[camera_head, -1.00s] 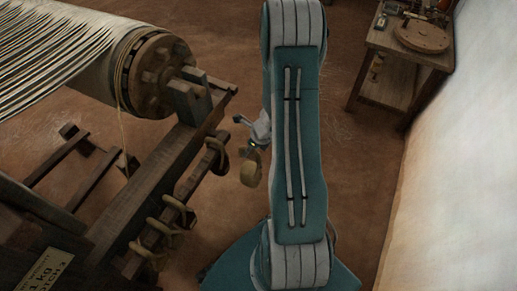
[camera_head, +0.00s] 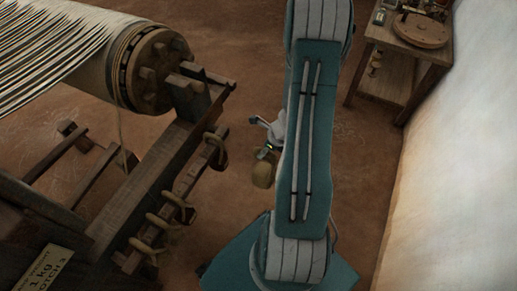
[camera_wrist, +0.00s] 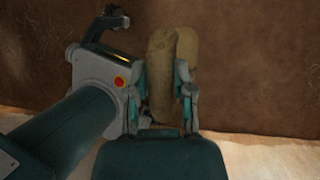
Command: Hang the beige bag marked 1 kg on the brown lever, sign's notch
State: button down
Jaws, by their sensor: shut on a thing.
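The beige bag (camera_head: 263,175) hangs below my gripper (camera_head: 267,150), clear of the loom, in the head view. In the wrist view the bag (camera_wrist: 163,60) sits between the two fingers of my gripper (camera_wrist: 162,85), which is shut on it. No mark on the bag can be read. A sign (camera_head: 42,270) at the lower left reads 1 kg and notch 3. A brown wooden bar (camera_head: 193,175) runs along the loom's near side, left of the bag and apart from it. I cannot tell whether this bar is the lever, and no notch is clear.
Tan loops (camera_head: 163,222) hang on the wooden bar. The loom's roller (camera_head: 145,65) with pale threads stands at the upper left. A small workbench (camera_head: 390,85) is at the upper right, beside a white wall (camera_head: 455,150). Bare brown floor lies between loom and workbench.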

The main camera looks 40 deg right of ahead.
jog(key=s+d+r, duration=0.1)
jog(key=s+d, duration=0.2)
jog(key=s, duration=0.5)
jog(key=shift+d, duration=0.2)
dwell(0.5)
dwell(1.0)
